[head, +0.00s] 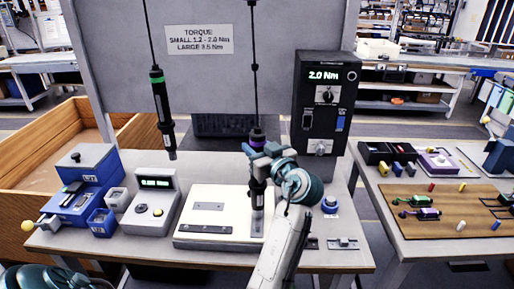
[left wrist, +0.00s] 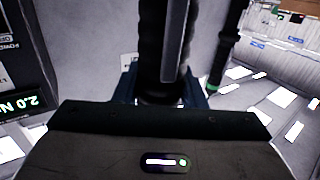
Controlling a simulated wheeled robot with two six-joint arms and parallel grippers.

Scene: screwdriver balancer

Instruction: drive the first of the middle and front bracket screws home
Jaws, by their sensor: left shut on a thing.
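My left gripper (head: 265,158) is shut on the black screwdriver with the purple ring (head: 257,134), which hangs upright on a cable. Its lower end (head: 257,199) is over the right part of the white fixture block (head: 180,233); whether the bit touches a screw cannot be told. The same screwdriver fills the middle of the left wrist view (left wrist: 160,45). The screws are too small to make out. My right gripper is not in view.
A green-ringed screwdriver (head: 161,105) hangs to the left. The torque controller (head: 325,100) reads 2.0 Nm. A blue screw feeder (head: 85,180) and a grey box with a green display (head: 152,200) stand left of the block. A side table (head: 400,235) is at right.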

